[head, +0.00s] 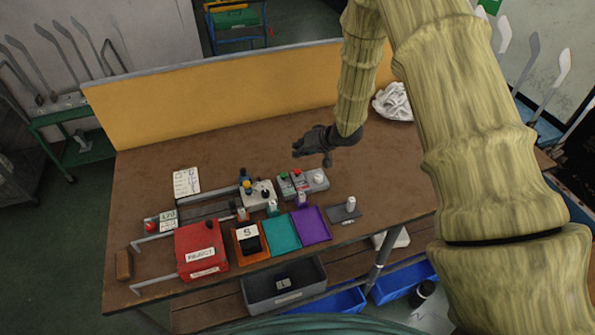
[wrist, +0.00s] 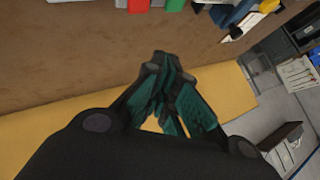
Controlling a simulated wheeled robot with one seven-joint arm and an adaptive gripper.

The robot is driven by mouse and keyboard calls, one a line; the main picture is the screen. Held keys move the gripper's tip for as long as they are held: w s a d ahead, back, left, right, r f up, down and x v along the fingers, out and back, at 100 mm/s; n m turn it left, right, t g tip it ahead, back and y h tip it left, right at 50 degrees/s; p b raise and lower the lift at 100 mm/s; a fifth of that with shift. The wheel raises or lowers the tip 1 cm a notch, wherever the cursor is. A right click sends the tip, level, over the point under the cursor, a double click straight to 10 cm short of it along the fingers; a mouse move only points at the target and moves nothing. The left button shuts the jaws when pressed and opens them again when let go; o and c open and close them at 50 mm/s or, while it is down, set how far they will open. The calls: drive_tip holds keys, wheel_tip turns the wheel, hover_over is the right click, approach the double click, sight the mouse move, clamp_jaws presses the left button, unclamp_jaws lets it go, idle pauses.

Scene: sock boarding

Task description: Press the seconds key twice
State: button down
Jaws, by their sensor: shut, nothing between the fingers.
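My gripper (head: 312,154) is shut and empty, above the brown table behind the key box. In the wrist view its dark and teal fingers (wrist: 172,92) are together. A grey key box (head: 303,182) stands at mid-table, with a green key (head: 283,176), a red key (head: 296,173) and a white key (head: 318,178) on top. No legend is readable, so I cannot tell which is the seconds key. My gripper is apart from the keys.
A pale box with coloured knobs (head: 262,194) stands just left of the key box. A red box (head: 201,256), an orange tray (head: 236,249), a teal tray (head: 281,233) and a purple tray (head: 312,226) lie in front. A yellow panel (head: 200,105) closes the back.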

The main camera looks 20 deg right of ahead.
idle(0.7)
drive_tip(key=r+n+b, duration=0.1)
drive_tip(key=n+b, duration=0.1)
drive_tip(key=n, duration=0.4)
drive_tip(key=s+a+r+n+b, duration=0.1)
drive_tip(key=n, duration=0.5)
drive_tip(key=r+n+b, duration=0.1)
drive_tip(key=n+b, duration=0.1)
drive_tip(key=n, duration=0.5)
drive_tip(key=shift+s+a+r+g+y+b, duration=0.2)
drive_tip(key=shift+a+r+g+y+b, duration=0.1)
drive_tip(key=shift+r+y, duration=0.1)
drive_tip(key=shift+f, duration=0.15)
drive_tip(key=b, duration=0.6)
hover_over(296, 173)
wheel_tip(296, 173, down, 7)
drive_tip(key=shift+w+r, duration=0.1)
drive_tip(key=shift+r, duration=0.1)
drive_tip(key=shift+f+b, duration=0.6)
drive_tip(key=shift+f, duration=0.4)
drive_tip(key=shift+f, duration=0.15)
